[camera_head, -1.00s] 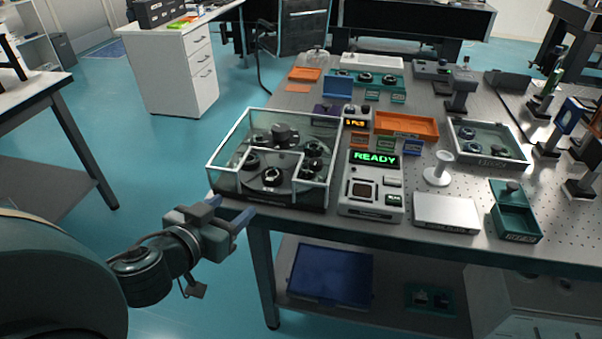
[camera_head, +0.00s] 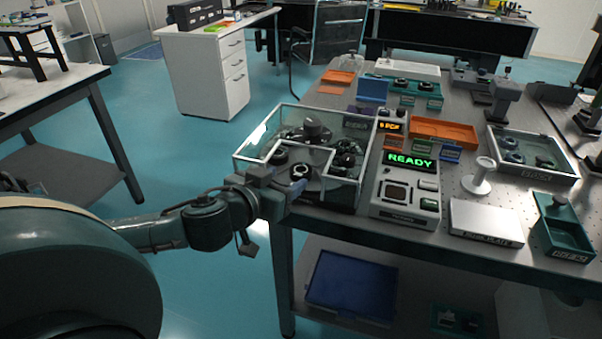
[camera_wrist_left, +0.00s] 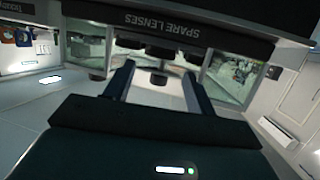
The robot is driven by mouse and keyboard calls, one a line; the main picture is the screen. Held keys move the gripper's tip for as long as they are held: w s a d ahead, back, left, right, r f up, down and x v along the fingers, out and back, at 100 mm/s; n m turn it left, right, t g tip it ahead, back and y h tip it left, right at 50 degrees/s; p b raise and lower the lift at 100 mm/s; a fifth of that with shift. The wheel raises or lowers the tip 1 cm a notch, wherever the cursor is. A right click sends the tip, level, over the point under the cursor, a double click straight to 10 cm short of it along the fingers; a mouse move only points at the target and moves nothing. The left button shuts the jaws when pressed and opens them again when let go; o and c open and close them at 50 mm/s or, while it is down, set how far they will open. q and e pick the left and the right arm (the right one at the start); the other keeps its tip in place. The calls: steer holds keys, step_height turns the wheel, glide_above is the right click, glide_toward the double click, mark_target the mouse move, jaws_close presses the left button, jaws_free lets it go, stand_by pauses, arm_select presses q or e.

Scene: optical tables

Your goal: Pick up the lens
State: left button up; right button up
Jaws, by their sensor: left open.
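Several black-rimmed round lenses sit on a dark carousel inside a clear-walled case (camera_head: 240,170) on the table's near left corner. One lens (camera_head: 300,171) is at the front of the case, by the notch in its white frame. My left gripper (camera_head: 287,190) is at the case's front left, close to that lens. It is open, and its two fingers (camera_wrist_left: 157,82) are apart in the wrist view. Dark round parts show beyond and between the fingers there, under a band marked "SPARE LENSES" upside down (camera_wrist_left: 155,20). I cannot tell whether the fingers touch anything. My right gripper is out of view.
A white device reading "READY" (camera_head: 409,160) stands right of the case. An orange tray (camera_head: 444,131) lies behind. The floor left of the table is clear.

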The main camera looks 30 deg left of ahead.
mark_target(298, 171)
arm_select(q)
steer(key=shift+x, duration=2.75)
